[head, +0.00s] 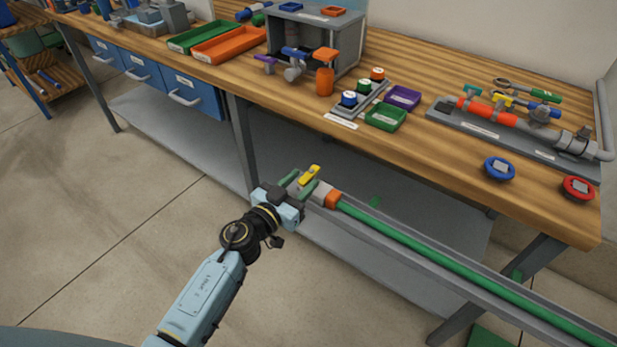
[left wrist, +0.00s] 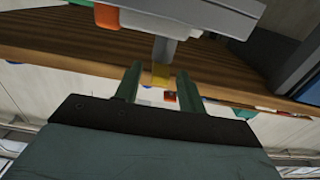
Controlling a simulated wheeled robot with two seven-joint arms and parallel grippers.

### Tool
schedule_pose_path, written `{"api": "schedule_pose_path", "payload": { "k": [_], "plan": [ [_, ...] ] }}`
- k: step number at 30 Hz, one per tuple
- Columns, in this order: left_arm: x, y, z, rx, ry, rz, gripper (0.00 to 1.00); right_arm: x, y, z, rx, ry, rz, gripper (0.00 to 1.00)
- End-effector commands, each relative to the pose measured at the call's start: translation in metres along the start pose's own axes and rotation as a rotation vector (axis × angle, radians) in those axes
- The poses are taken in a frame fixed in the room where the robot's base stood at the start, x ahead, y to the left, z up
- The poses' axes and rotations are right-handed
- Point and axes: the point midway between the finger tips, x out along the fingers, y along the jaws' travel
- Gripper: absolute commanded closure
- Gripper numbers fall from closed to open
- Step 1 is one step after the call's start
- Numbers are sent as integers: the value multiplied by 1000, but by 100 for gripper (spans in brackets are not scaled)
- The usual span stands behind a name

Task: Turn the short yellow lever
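The short yellow lever (head: 311,174) sits on a grey valve at the left end of a green pipe (head: 440,256), beside an orange collar (head: 333,200). My left gripper (head: 302,185) is at this valve, with its two green fingers apart. In the left wrist view the yellow lever (left wrist: 160,76) shows in the gap between the open fingertips (left wrist: 158,84), with space visible on both sides. I cannot tell whether it is fully between the fingers or just beyond them. My right gripper is not in view.
The wooden bench (head: 400,150) stands behind the pipe. On it are a grey box (head: 318,40) with small valves, coloured trays, and an orange pipe assembly (head: 487,112) with another yellow handle (head: 502,99). A grey rail (head: 400,250) runs along the green pipe. Open floor lies left.

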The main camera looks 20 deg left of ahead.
Motion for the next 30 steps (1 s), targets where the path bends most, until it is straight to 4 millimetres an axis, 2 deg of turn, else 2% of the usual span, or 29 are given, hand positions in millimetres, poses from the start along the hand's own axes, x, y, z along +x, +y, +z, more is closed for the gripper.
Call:
{"api": "schedule_pose_path", "payload": {
  "k": [1,7,18,27,30],
  "plan": [
    [10,1,0,1,3,1,60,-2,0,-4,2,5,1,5],
    [28,0,1,0,0,1,60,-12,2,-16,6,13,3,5],
    [33,0,0,0,-1,1,60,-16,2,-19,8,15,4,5],
    [33,0,0,0,-1,0,98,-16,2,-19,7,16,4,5],
    [33,0,0,0,-1,2,99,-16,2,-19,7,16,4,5]
  ]
}}
